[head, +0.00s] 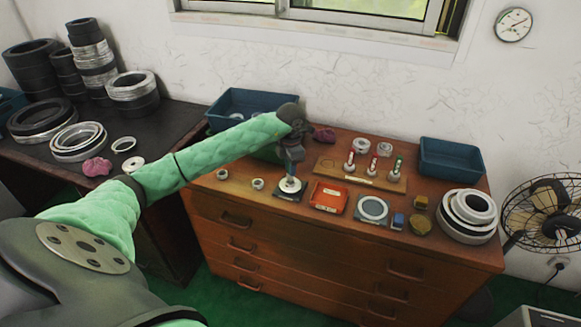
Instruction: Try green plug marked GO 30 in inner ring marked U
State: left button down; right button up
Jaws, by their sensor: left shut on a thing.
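My left gripper (290,172) reaches down over the drawer cabinet and is shut on a plug, whose upper part the fingers hide. The plug stands at a pale ring (290,186) on a dark square plate; I cannot tell whether it is inside the ring or just above it. No marking can be read on plug or ring. My right gripper is not in view.
An orange tray (329,197) and a ring on a plate (373,208) lie right of the gripper. Small rings (257,184) lie to its left. Blue bins (450,158) stand at the back, and stacked rings (467,214) at the right end.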

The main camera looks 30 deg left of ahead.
pick_arm(q)
jog(key=shift+f, duration=0.1)
dwell(0.3)
jog(key=shift+f+b, duration=1.2)
jog(key=shift+r, duration=0.25)
dwell(0.5)
jog(key=shift+r+p, duration=0.8)
jog(key=shift+r, duration=2.1)
jog(key=shift+r, duration=0.1)
